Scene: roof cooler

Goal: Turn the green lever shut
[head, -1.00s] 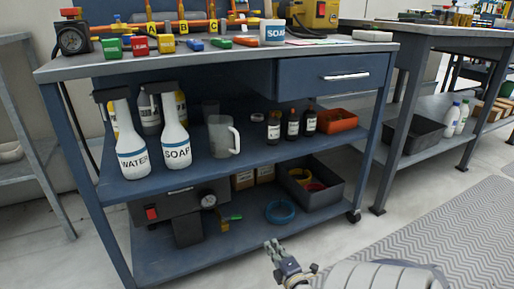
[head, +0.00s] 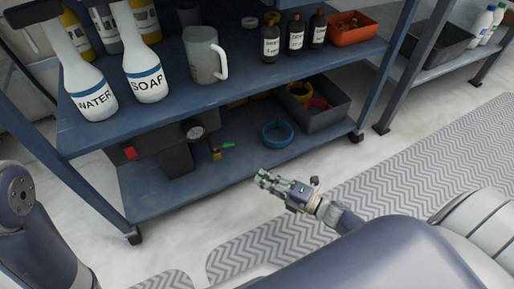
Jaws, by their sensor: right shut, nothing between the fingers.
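The green lever (head: 229,145) sits low on the bottom shelf, on a brass-coloured valve (head: 214,150) beside a dark pump-like unit (head: 165,153) with a round gauge and a red switch. The lever points to the right. My right gripper (head: 262,177) is in front of the bottom shelf's edge, right of and nearer than the lever, apart from it. Its fingers look closed and hold nothing. My left arm shows at the lower left, but its gripper is out of view.
A blue ring (head: 277,134) lies on the bottom shelf right of the lever, near a dark bin (head: 323,116) with coloured rings. The middle shelf (head: 235,88) overhangs, with spray bottles, a jug (head: 202,62) and small bottles. Floor in front is clear.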

